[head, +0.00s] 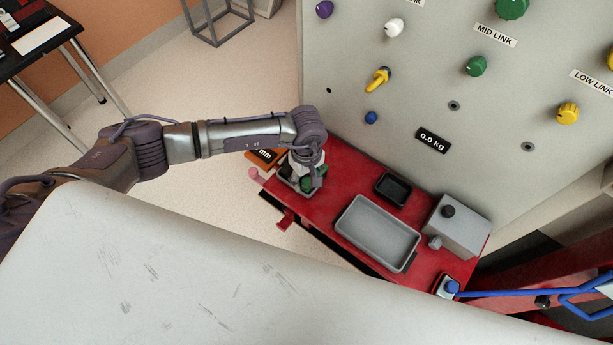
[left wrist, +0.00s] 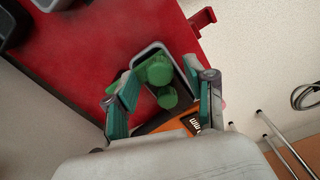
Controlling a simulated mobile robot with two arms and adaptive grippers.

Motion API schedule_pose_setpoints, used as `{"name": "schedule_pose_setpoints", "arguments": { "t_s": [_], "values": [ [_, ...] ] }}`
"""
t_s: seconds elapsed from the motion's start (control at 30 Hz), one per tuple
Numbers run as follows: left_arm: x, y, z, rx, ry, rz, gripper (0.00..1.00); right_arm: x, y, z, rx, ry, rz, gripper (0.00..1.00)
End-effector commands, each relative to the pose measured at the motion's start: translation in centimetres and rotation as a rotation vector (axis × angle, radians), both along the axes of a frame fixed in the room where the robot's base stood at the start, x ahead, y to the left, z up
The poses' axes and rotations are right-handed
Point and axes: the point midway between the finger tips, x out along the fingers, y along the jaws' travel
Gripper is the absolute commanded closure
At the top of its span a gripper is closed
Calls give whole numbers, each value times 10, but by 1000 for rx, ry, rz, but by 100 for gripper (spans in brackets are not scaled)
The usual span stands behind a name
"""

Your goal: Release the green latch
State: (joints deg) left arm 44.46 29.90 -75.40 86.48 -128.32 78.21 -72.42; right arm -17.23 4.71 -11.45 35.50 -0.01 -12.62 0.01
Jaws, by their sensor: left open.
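A green part with two round knobs, which looks like the green latch (left wrist: 160,71), sits in a small light-grey tray (left wrist: 146,50) on the red cart top. In the head view the green latch (head: 308,184) shows only partly, under my left gripper (head: 303,172). In the left wrist view my left gripper (left wrist: 166,88) is open, its teal-padded fingers spread to either side of the green part. I cannot tell whether they touch it. My right gripper is not in view.
The red cart (head: 330,215) also carries a black tray (head: 392,188), a large grey tray (head: 377,232) and a grey box (head: 458,225). An orange labelled block (head: 264,157) lies near my gripper. The grey panel (head: 420,90) with coloured knobs rises close behind.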

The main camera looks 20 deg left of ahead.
Motion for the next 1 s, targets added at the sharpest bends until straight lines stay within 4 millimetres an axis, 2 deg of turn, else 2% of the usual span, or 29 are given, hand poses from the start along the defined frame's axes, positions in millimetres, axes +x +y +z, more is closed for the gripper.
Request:
{"name": "schedule_pose_setpoints", "arguments": {
  "t_s": [0.37, 0.6, 0.7, 1.0],
  "values": [
    [0, 0, -5, -1, -1, 0, 47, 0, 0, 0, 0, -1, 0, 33],
    [0, 0, -5, -1, -1, 0, 87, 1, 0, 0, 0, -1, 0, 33],
    [0, 0, -5, -1, -1, 0, 100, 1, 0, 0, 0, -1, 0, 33],
    [0, 0, -5, -1, -1, 3, 100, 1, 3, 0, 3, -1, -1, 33]
  ]
}}
